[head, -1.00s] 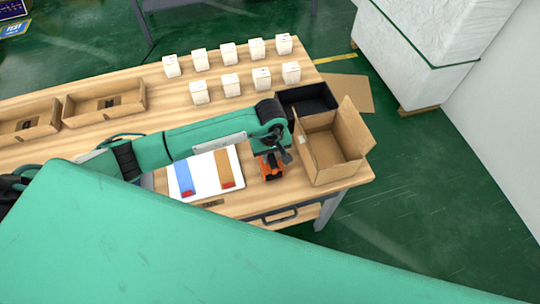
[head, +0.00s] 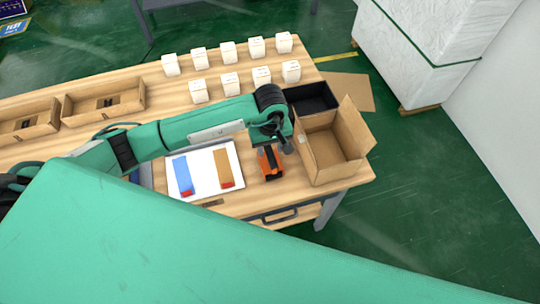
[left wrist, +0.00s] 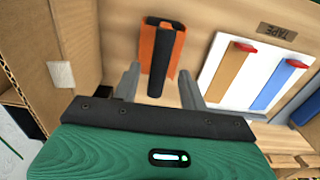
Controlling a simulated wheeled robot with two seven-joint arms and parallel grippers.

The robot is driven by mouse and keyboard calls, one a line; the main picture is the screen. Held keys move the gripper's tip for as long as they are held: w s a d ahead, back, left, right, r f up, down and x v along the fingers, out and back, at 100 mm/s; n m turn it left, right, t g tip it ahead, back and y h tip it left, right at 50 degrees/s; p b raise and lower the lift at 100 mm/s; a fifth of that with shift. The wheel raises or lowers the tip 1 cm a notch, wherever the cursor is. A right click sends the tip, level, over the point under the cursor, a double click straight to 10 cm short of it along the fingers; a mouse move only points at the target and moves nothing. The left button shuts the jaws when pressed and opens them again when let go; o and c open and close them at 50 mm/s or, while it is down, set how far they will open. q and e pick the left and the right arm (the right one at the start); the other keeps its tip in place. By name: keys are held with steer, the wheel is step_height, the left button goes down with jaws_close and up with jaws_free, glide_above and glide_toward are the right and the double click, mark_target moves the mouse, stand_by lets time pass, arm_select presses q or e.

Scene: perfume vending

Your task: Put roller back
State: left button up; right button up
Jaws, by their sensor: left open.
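The orange and black roller (head: 270,163) lies on the wooden table, between the white board and the open cardboard box. It shows in full in the left wrist view (left wrist: 158,50), its dark handle pointing towards my gripper. My left gripper (head: 284,141) is above the table beside the roller. In the left wrist view its two fingers (left wrist: 159,84) are spread, with the handle's near end between them in the picture and nothing clamped. My right gripper is not in view.
The open cardboard box (head: 330,150) stands close to the right of my gripper, with a black bin (head: 312,99) behind it. The white board (head: 205,170) holds a blue and a brown strip. Several white boxes (head: 230,84) stand at the back. Two cardboard trays (head: 104,100) are at left.

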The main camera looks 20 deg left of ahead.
arm_select(q)
step_height(320, 180, up, 8)
steer(key=b, duration=0.2)
stand_by(0.6)
